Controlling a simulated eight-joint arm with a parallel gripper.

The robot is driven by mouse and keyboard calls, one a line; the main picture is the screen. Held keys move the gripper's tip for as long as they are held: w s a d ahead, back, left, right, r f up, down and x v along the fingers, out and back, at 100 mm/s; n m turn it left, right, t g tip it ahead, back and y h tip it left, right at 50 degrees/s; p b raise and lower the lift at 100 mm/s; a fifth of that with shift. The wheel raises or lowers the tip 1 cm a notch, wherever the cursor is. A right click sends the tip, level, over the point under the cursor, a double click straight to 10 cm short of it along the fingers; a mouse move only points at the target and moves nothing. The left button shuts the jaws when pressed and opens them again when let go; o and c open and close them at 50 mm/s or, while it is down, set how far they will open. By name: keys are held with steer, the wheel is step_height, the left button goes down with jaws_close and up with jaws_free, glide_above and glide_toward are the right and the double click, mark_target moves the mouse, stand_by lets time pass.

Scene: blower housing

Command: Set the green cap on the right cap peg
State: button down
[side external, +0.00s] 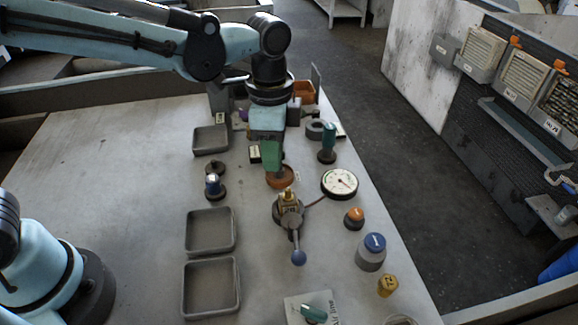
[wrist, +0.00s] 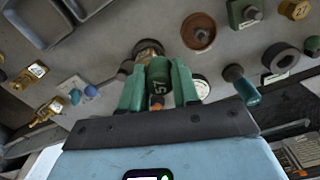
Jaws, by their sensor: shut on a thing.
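In the side view my gripper (side external: 271,172) points down above a round brown dish (side external: 281,178); the cap cannot be told apart from the fingers there. Whether the fingertips touch the dish cannot be told. A teal cylinder stands on a dark round base (side external: 327,157) to the right of the gripper. A dark stub (side external: 214,168) stands to its left. I cannot tell which thing is the right cap peg.
A brass fitting with a blue-knobbed lever (side external: 290,210) stands in front of the gripper, with a round gauge (side external: 340,183) to its right. Blue-topped (side external: 371,252) and orange-topped (side external: 354,218) parts stand near the right edge. Grey trays (side external: 211,285) lie left; the table's left side is clear.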

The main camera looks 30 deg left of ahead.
mark_target(213, 161)
steer(key=a+n, duration=0.1)
steer(key=a, duration=0.4)
steer(key=a+f+n, duration=0.1)
steer(key=a, duration=0.5)
steer(key=a+f+n, duration=0.1)
steer(key=a, duration=0.4)
steer(key=shift+s+a, duration=0.15)
steer(key=shift+a, duration=0.1)
steer(key=shift+a+f, duration=0.15)
steer(key=shift+f, duration=2.3)
steer(key=shift+f, duration=0.25)
steer(key=shift+f, duration=0.25)
steer(key=shift+f, duration=1)
steer(key=shift+c, duration=1.7)
jaws_free()
